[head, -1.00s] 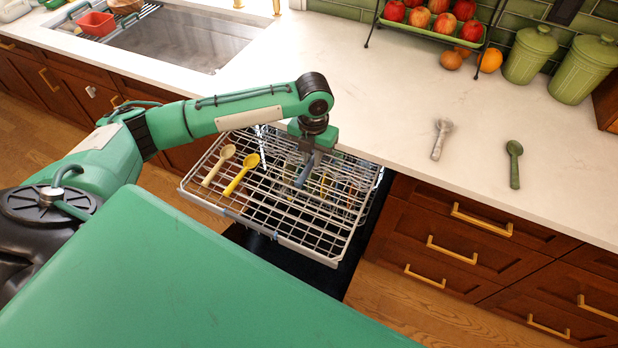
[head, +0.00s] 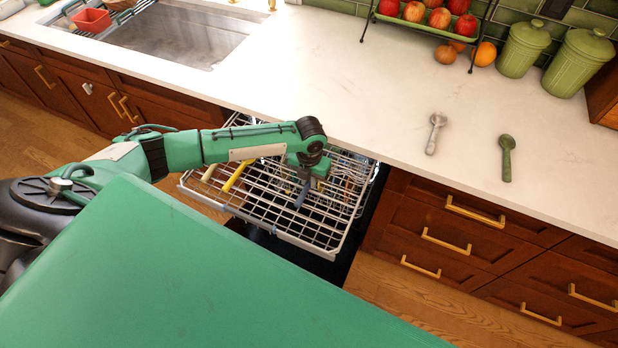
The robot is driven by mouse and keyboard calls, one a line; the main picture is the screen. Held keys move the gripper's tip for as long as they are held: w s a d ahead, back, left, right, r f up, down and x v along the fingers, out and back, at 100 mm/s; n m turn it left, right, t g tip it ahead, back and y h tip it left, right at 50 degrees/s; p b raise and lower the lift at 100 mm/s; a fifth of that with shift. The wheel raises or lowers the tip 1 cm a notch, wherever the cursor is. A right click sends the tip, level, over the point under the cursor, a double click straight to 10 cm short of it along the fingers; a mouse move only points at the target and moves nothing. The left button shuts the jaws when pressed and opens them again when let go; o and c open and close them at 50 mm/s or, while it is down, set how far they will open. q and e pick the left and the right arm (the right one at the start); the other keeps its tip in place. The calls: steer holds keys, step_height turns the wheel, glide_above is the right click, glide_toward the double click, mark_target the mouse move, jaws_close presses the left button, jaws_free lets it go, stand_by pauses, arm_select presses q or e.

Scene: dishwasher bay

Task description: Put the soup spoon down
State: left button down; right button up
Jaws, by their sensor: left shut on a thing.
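My left gripper (head: 306,177) is over the pulled-out dishwasher rack (head: 287,235), shut on a blue-grey long thing that looks like the soup spoon (head: 301,194). The spoon points down towards the rack's wires. I cannot tell whether it touches them. The gripper's fingers are small and partly hidden by the wrist. My right gripper is not in view.
A yellow spoon (head: 235,177) and a beige spoon (head: 208,173) lie in the rack, partly hidden by my left arm. A grey spoon (head: 436,134) and a green spoon (head: 506,158) lie on the counter (head: 400,80). Green canisters (head: 523,48) stand behind.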

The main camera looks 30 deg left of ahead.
mark_target(309, 182)
arm_select(q)
steer(key=shift+f, duration=0.15)
steer(key=c, duration=1.4)
jaws_free()
steer(key=shift+o, duration=0.2)
steer(key=shift+r, duration=0.3)
step_height(309, 182, up, 12)
steer(key=b, duration=0.2)
steer(key=shift+b, duration=0.4)
steer(key=shift+w+f, duration=0.1)
